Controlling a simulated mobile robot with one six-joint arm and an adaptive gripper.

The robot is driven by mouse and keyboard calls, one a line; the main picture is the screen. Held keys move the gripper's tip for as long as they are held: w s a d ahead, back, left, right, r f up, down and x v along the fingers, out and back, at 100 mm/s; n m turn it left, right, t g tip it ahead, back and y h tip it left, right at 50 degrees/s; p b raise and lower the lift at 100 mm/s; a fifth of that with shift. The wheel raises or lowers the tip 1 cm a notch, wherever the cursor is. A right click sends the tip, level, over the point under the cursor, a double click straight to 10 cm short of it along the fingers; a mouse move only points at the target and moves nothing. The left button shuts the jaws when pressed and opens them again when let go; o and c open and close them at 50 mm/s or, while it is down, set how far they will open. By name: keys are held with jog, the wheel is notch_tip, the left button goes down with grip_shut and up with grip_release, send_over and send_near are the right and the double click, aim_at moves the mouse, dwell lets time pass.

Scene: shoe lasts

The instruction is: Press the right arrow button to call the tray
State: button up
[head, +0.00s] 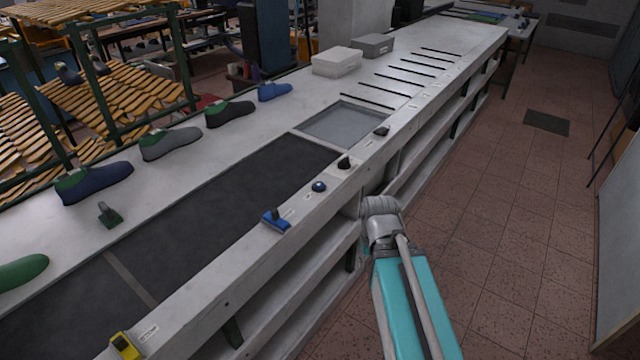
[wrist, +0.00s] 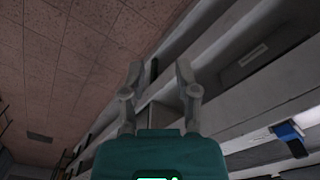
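Several small controls sit along the front ledge of the long bench (head: 200,292): a yellow device (head: 124,346), a blue device (head: 275,220), a round blue button (head: 319,186) and dark knobs (head: 344,162), (head: 381,130). No arrow mark is readable, so I cannot tell which is the right arrow button. My gripper (wrist: 160,78) is open and empty in the wrist view, its two fingers apart beside the bench's front. In the head view my arm is in the aisle, right of the ledge; the fingers cannot be made out. A blue device (wrist: 290,138) shows at the wrist view's right.
Dark belts (head: 205,220) and a grey recessed panel (head: 345,123) lie in the bench top. Several shoe lasts (head: 172,143) line its far side. Two boxes (head: 337,62), (head: 373,45) stand farther back. Open shelves run under the ledge. The tiled aisle (head: 510,220) is clear.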

grip_shut()
dwell(1.4)
